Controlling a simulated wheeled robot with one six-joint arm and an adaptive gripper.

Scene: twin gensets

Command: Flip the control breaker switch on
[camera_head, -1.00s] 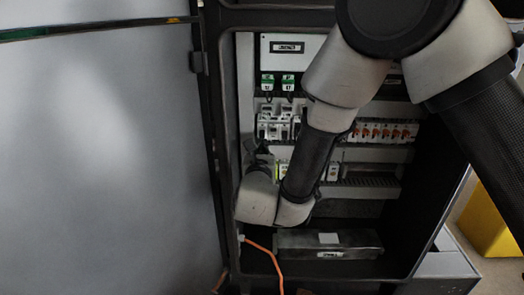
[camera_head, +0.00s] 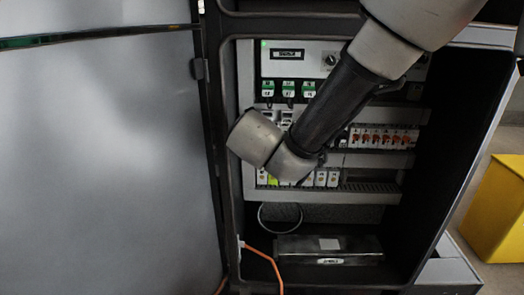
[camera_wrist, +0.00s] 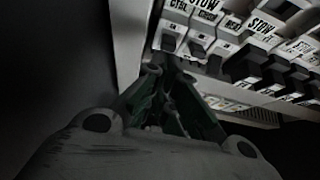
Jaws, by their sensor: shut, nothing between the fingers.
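A breaker labelled CTRL (camera_wrist: 172,34) is at the top of the wrist view, at the left end of a row of breakers with dark levers. The position of its lever is hard to read in the dim light. My gripper (camera_wrist: 168,66) is shut and empty, its fingertips just below the CTRL breaker. I cannot tell whether they touch it. In the head view my wrist covers the left part of the breaker rows in the open cabinet (camera_head: 226,215), and the gripper's fingers are hidden behind it.
Breakers with orange levers (camera_head: 385,138) sit right of my arm, above a lower row of white modules (camera_head: 320,179). A controller panel (camera_head: 298,57) is above. The cabinet door (camera_head: 100,170) is on the left. An orange cable (camera_head: 265,258) and dark box (camera_head: 328,250) are below.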

